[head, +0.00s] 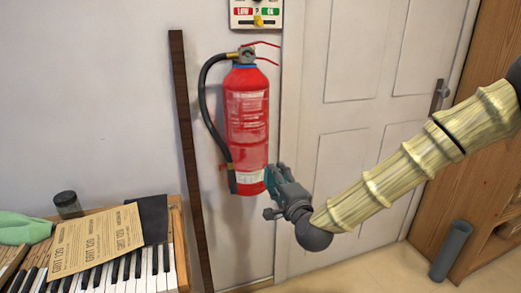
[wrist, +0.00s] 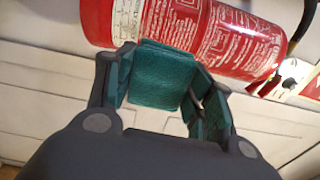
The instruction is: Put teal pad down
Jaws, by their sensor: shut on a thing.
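The teal pad (wrist: 162,76) is a small, square-looking textured piece between my gripper's fingers in the wrist view. My gripper (wrist: 165,92) is shut on it, and the pad's far edge lies against or just in front of the red extinguisher in the picture. In the head view my gripper (head: 276,184) is at the lower right of the extinguisher, with some teal showing at its fingers. I cannot tell whether the pad touches the extinguisher.
The red fire extinguisher (head: 247,120) hangs on the wall beside a white door (head: 365,100). Piano keys (head: 150,268) with brown grit sheets (head: 95,240), a green cloth (head: 22,228) and a jar (head: 67,204) are at lower left. A grey cylinder (head: 451,251) stands at right.

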